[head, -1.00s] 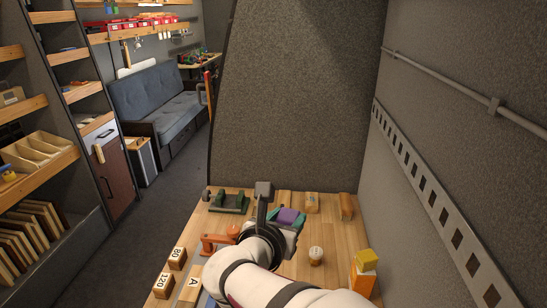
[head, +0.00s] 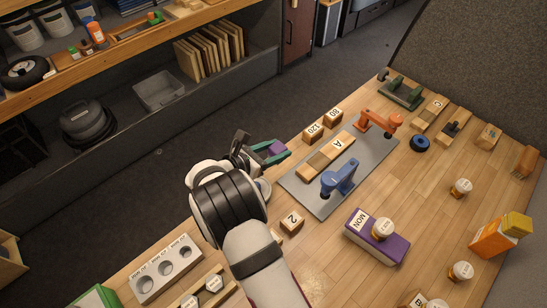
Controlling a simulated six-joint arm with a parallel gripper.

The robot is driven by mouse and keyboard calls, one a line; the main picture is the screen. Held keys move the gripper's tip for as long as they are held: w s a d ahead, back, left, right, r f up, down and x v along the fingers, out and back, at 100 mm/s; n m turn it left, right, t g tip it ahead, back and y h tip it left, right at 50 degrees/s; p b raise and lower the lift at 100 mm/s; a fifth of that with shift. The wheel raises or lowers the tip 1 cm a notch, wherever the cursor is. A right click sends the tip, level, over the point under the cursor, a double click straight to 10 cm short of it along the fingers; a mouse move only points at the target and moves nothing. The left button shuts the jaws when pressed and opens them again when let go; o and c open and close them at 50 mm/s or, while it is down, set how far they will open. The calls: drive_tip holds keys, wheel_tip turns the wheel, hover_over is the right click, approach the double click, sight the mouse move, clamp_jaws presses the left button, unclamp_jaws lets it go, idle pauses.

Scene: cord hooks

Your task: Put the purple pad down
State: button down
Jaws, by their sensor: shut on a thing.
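The fingers hide part of the pad. I cannot tell how high above the bench it is, or whether it touches anything.
A grey mat (head: 307,196) bears an orange fixture (head: 378,122), a blue fixture (head: 340,178) and a wooden block marked A (head: 327,155). Blocks marked 120 (head: 313,130) and 2 (head: 292,222) stand nearby. A purple MON box (head: 377,238) stands right of them.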

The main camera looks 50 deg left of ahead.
sight(272, 170)
drive_tip(key=f, duration=0.2)
drive_tip(key=a+f, duration=0.1)
drive_tip(key=f, duration=0.1)
drive_tip(key=shift+s, duration=0.3)
drive_tip(key=shift+f, duration=0.35)
drive_tip(key=shift+f, duration=0.15)
drive_tip(key=shift+f, duration=0.45)
drive_tip(key=shift+c, duration=1.7)
unclamp_jaws()
drive_tip(key=shift+f, duration=0.15)
drive_tip(key=shift+r, duration=0.7)
drive_tip(key=v, duration=1.2)
drive_tip(key=shift+r, duration=0.1)
